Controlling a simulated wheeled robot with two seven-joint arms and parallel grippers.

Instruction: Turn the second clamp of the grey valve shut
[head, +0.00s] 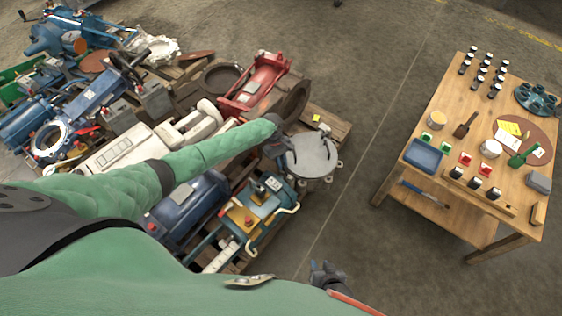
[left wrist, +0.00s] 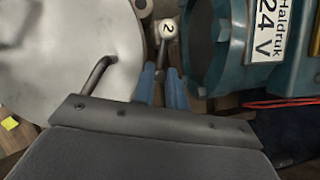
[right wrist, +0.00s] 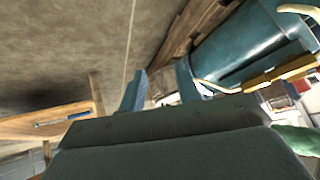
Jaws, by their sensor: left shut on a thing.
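The grey valve (head: 312,158) is a round, flat grey body with small lugs around its rim, at the right edge of the crowded pallets. It fills the left of the left wrist view (left wrist: 60,50), with a bent dark rod (left wrist: 97,75) on its face. The second clamp (left wrist: 168,28) has a white knob marked 2 and a dark stem beside the valve's rim. My left gripper (head: 284,146) is at the valve's left side, its blue fingers (left wrist: 163,88) shut on the clamp's stem. My right gripper (head: 328,272) is low in the head view, open and empty (right wrist: 160,88).
A teal machine labelled 24 V (left wrist: 235,45) stands close to the left gripper's right side. A red machine (head: 255,80) and several blue and white ones crowd the pallets. A wooden table (head: 410,180) with small parts stands at right. The floor between is clear.

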